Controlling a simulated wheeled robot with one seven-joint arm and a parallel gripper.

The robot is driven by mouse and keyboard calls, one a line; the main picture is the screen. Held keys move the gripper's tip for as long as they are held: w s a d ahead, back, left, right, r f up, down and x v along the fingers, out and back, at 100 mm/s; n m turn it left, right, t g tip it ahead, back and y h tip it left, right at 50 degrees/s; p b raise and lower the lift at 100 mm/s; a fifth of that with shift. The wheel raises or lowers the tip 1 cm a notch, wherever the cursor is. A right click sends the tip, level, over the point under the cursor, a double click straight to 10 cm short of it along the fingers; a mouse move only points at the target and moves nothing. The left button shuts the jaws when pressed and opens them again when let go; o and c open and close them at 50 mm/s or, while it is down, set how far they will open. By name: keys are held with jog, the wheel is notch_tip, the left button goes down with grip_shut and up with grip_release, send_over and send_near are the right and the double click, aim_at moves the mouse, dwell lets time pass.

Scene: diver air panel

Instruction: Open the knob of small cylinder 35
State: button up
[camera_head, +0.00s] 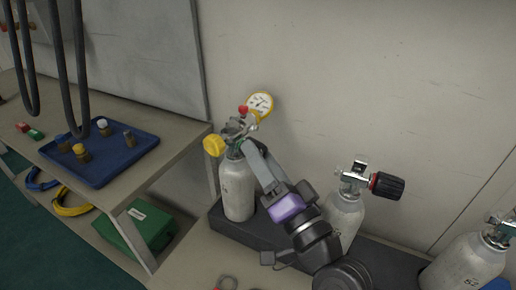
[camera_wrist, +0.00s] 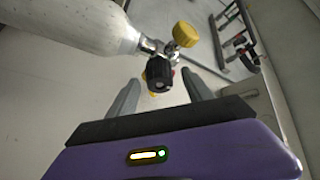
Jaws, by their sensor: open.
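The left small cylinder (camera_head: 238,188) is pale grey and stands upright in a dark base; any number on it is not legible to me. Its valve carries a yellow knob (camera_head: 214,145), a small red part (camera_head: 243,109) and a yellow-rimmed gauge (camera_head: 260,106). My gripper (camera_head: 248,150) reaches up to this valve from the right. In the wrist view a black ribbed knob (camera_wrist: 159,73) on the valve sits between the tips of my open fingers, with a gap at each side. The yellow knob also shows there (camera_wrist: 185,34).
A middle cylinder (camera_head: 343,215) with a black and red knob (camera_head: 387,186) stands close behind my arm. Another cylinder (camera_head: 464,262) is at the lower right. A blue tray (camera_head: 130,155) with small fittings lies on the left table. A wall (camera_head: 370,80) is close behind.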

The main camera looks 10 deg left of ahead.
jog(key=shift+x, duration=0.85)
grip_shut()
jog(key=n+b, duration=0.1)
jog(key=b, duration=0.2)
jog(key=shift+d+f+y+b, duration=0.1)
jog(key=shift+f+y+b, duration=0.2)
jog(key=shift+y+b, duration=0.1)
jog(key=shift+r+n+b, duration=0.25)
jog(key=shift+n+b, duration=0.15)
jog(key=shift+b, duration=0.05)
grip_release()
